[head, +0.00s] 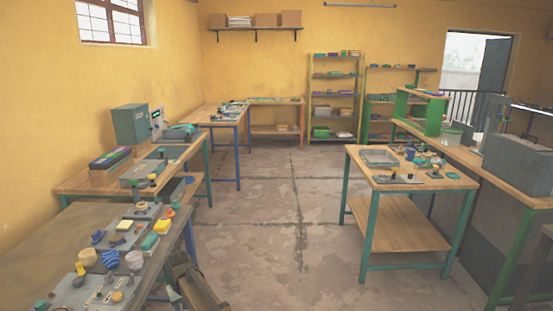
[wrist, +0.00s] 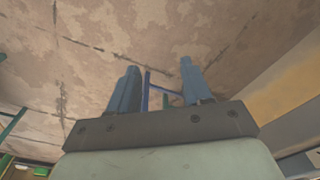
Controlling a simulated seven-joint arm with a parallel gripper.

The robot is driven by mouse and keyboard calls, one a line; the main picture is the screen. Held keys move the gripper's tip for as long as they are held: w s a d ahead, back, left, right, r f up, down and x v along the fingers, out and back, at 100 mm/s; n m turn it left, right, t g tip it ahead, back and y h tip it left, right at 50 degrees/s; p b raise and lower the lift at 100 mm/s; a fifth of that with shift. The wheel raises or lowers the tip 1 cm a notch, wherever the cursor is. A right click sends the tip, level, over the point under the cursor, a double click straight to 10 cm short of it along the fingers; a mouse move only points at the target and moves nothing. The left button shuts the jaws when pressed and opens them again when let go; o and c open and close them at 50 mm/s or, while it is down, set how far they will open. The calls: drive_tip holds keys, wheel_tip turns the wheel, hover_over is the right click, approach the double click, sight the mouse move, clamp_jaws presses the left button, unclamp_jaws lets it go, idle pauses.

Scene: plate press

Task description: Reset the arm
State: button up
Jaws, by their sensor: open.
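My gripper (wrist: 157,85) shows in the wrist view with its two blue-grey fingers apart and nothing between them. The stained concrete floor (wrist: 95,40) lies beyond the fingertips, and a blue table leg shows between them. My gripper cannot be made out in the head view. A dark brown and grey shape at the bottom of the head view, beside the near left table, may be part of my arm; I cannot tell.
A near left table (head: 50,232) holds many small coloured parts. A wooden bench (head: 80,182) behind it carries grey boxes. A green-legged table (head: 360,172) with a tray stands at right. Shelves (head: 333,97) line the back wall. The middle floor (head: 270,210) is clear.

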drive_tip(key=s+d+f+m+g, duration=0.1)
drive_tip(key=s+d+f, duration=0.4)
drive_tip(key=d+f, duration=0.45)
drive_tip(key=s+d+f+m+g+h, duration=0.15)
drive_tip(key=s+d+f, duration=0.45)
drive_tip(key=d, duration=0.6)
drive_tip(key=s+d+f+m+g, duration=0.1)
drive_tip(key=s+d+f, duration=0.3)
drive_tip(key=d+f, duration=0.6)
drive_tip(key=s+d+f+m+g, duration=0.1)
drive_tip(key=s+d, duration=0.4)
drive_tip(key=s, duration=0.4)
drive_tip(key=s+d+f+m+g, duration=0.1)
drive_tip(key=s+d+f, duration=0.1)
drive_tip(key=s+d, duration=0.4)
drive_tip(key=s+d+f+m+g, duration=0.2)
drive_tip(key=s+d, duration=0.4)
drive_tip(key=s, duration=0.8)
drive_tip(key=shift+s+f+y, duration=0.25)
drive_tip(key=shift+y, duration=0.2)
